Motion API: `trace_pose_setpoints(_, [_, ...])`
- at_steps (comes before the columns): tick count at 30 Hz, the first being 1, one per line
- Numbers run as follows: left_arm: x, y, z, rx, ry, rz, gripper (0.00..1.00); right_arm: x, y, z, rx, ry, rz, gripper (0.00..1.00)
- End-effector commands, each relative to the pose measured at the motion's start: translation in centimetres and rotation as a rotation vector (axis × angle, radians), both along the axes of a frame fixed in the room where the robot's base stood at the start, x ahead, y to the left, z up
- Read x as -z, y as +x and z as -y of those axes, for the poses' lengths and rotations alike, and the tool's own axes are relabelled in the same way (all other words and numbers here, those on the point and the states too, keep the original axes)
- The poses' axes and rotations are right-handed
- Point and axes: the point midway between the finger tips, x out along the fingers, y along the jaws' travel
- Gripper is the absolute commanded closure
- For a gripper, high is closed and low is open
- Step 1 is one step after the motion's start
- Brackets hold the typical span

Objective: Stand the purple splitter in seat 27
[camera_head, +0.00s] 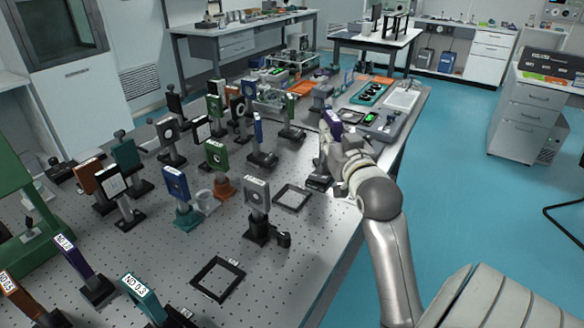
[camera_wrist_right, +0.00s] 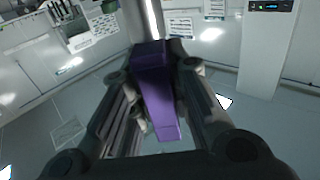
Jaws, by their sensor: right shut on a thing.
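The purple splitter (camera_wrist_right: 158,92) is clamped between the two fingers of my right gripper (camera_wrist_right: 152,78) in the right wrist view. In the head view my right gripper (camera_head: 331,136) is over the right part of the optical table, and a small purple end of the splitter (camera_head: 332,119) shows at its fingertips. Two empty black square frames lie on the table: one (camera_head: 278,203) left of and nearer than the gripper, one (camera_head: 196,282) near the front. Their labels are too small to read, so I cannot tell which is seat 27. My left gripper is not in view.
A grey mount (camera_head: 257,195) stands between the two frames, with a blue mount (camera_head: 176,184) and a green mount (camera_head: 216,154) to its left. Several labelled filters stand at the front left. Trays and devices (camera_head: 370,93) fill the table beyond my gripper.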

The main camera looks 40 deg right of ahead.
Motion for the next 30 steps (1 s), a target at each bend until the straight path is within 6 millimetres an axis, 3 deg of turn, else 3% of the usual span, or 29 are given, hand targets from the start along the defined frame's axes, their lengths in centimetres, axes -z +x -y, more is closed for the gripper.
trace_pose_setpoints(9, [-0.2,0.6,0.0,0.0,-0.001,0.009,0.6,2.9,5.8,-1.6,-0.001,0.001,0.002,1.0])
trace_pose_setpoints(15, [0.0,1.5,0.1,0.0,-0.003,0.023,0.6,5.8,8.1,-2.1,-0.001,-0.001,0.003,1.0])
trace_pose_setpoints(23, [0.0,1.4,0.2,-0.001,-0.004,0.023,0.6,7.4,9.4,-2.5,0.0,-0.002,0.004,1.0])
trace_pose_setpoints(30, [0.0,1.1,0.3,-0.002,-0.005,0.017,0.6,9.9,10.0,-2.6,0.0,-0.002,0.001,1.0])
